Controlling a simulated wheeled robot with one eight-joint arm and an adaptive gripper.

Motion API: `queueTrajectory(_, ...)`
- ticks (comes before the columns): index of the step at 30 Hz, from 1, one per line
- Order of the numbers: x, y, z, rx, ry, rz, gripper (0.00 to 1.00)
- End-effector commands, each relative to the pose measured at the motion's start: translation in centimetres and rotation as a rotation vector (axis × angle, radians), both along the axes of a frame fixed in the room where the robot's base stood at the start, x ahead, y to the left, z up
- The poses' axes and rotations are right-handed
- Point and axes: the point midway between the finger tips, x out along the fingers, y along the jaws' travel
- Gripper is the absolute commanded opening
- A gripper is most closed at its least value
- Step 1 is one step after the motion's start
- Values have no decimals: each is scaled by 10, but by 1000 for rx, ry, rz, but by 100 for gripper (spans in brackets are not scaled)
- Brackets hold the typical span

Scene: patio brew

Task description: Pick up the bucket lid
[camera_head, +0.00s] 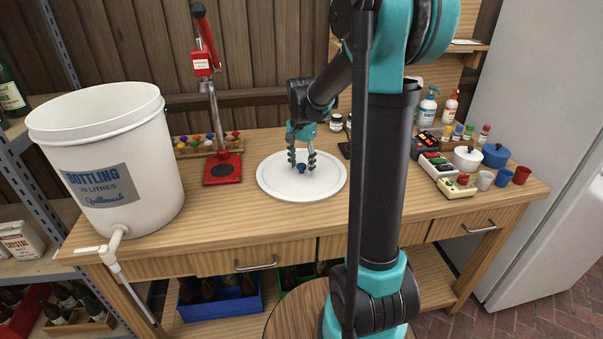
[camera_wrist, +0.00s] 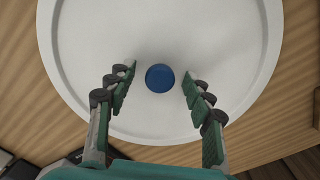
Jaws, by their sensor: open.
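The bucket lid (camera_head: 277,186) is a round white disc with a raised rim, lying flat on the wooden bench. A small blue knob (camera_wrist: 160,78) stands near its middle. My gripper (camera_head: 301,165) is over the lid, pointing down, with its fingers apart on either side of the knob. In the wrist view, the open fingers (camera_wrist: 159,84) have the knob between them, with a gap on each side. The lid (camera_wrist: 215,30) fills most of that view, and its far edge is cut off.
A white bottling bucket (camera_head: 150,165) stands at the bench's left end. A red bottle capper (camera_head: 222,168) is just left of the lid. Small boxes (camera_head: 437,165), pots (camera_head: 466,158) and pump bottles (camera_head: 427,108) crowd the right side. Bare bench lies in front of the lid.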

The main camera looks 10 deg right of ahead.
Motion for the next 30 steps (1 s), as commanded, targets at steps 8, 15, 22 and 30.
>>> queueTrajectory(8,0,0,0,0,0,0,32)
queueTrajectory(15,0,0,0,0,0,0,2)
queueTrajectory(22,0,0,1,0,0,0,0)
queueTrajectory(30,0,0,10,0,0,0,0)
